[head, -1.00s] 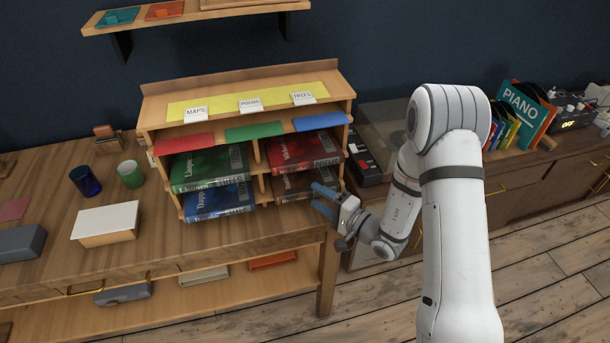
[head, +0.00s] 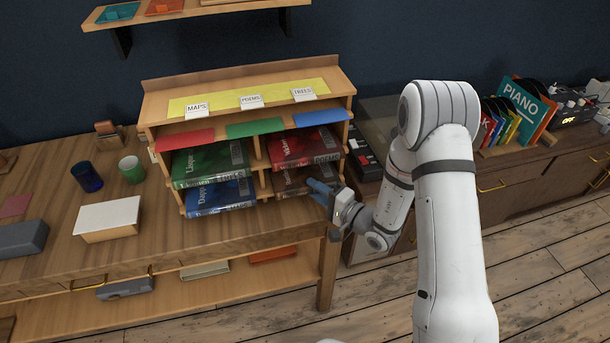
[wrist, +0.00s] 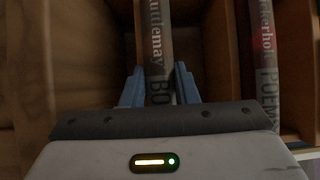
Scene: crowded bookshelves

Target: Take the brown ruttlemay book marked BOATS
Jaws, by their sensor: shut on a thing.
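The brown ruttlemay book (head: 289,179) lies flat in the lower right compartment of the small shelf unit. In the wrist view its spine (wrist: 158,40) shows "uttlemay" and "BO", with the rest of the marking hidden by my gripper. My gripper (head: 322,190) is at the mouth of that compartment. In the wrist view the blue fingers of my gripper (wrist: 159,88) are on either side of the spine, shut on the book. The book's far end is hidden inside the compartment.
A red book marked POEMS (head: 304,149) lies in the compartment above, close to my gripper. Green (head: 210,164) and blue (head: 219,196) books fill the left compartments. The shelf unit's wooden right side stands close by. Open floor (head: 540,260) lies at the right.

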